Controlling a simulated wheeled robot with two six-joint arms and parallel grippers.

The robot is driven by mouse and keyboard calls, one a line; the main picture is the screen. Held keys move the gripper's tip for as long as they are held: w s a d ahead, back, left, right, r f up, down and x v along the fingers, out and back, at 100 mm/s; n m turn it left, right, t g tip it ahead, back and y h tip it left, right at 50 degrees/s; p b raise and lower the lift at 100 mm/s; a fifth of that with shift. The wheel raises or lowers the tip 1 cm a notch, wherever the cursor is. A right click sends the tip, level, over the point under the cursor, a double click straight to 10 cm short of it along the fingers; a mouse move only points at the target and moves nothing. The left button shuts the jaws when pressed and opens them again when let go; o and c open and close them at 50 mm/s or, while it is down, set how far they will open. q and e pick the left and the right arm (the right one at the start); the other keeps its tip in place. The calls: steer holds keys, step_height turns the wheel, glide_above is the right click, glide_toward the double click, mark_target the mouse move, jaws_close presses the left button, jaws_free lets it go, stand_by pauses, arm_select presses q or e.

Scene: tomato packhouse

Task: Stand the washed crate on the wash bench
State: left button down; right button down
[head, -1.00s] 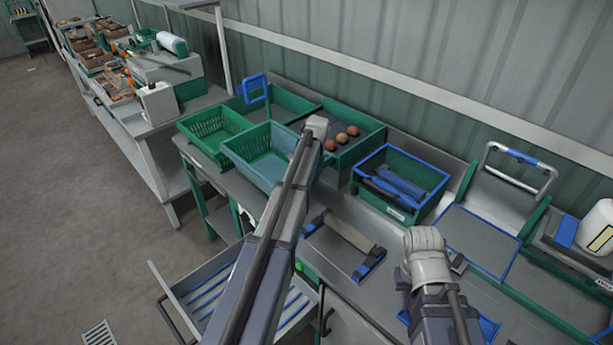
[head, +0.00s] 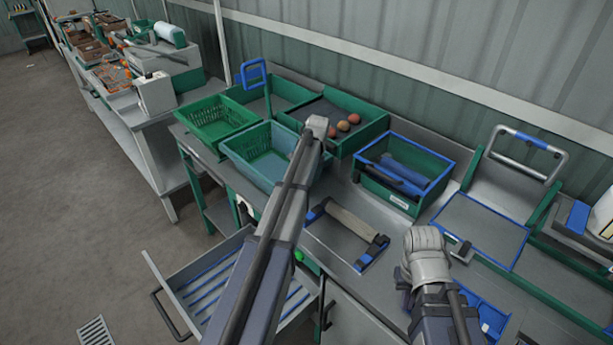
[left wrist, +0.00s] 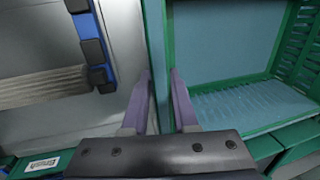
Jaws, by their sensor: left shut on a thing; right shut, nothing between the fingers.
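The teal-green crate (head: 247,165) is upright at the left front of the wash bench (head: 335,240). The left wrist view shows its bluish inner side (left wrist: 222,45) and green rim. My left gripper (left wrist: 162,78) is shut on the crate's near side wall, one finger on each side. In the head view my left arm covers that gripper and part of the crate. Whether the crate's bottom touches the bench is hidden. My right gripper (head: 424,240) is shut and empty over the bench front at the right; its fingertips are hard to see.
A green crate (head: 208,125) stands just left of the held one. Behind is a green tray (head: 372,132) with tomatoes. A blue-rimmed box (head: 392,188) and a brush-like tool (head: 347,228) lie to the right. An open drawer (head: 172,278) juts out below.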

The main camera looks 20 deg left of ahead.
arm_select(q)
steer(key=shift+f+b, duration=0.5)
steer(key=shift+b, duration=0.05)
stand_by(0.7)
steer(key=c, duration=0.6)
jaws_free()
steer(key=c, duration=0.3)
steer(key=shift+r, duration=0.1)
steer(key=p+v, duration=0.2)
steer(key=a+p+v, duration=0.1)
steer(key=p+v, duration=0.4)
steer(key=shift+w+a, duration=0.1)
steer(key=shift+w, duration=0.15)
stand_by(0.3)
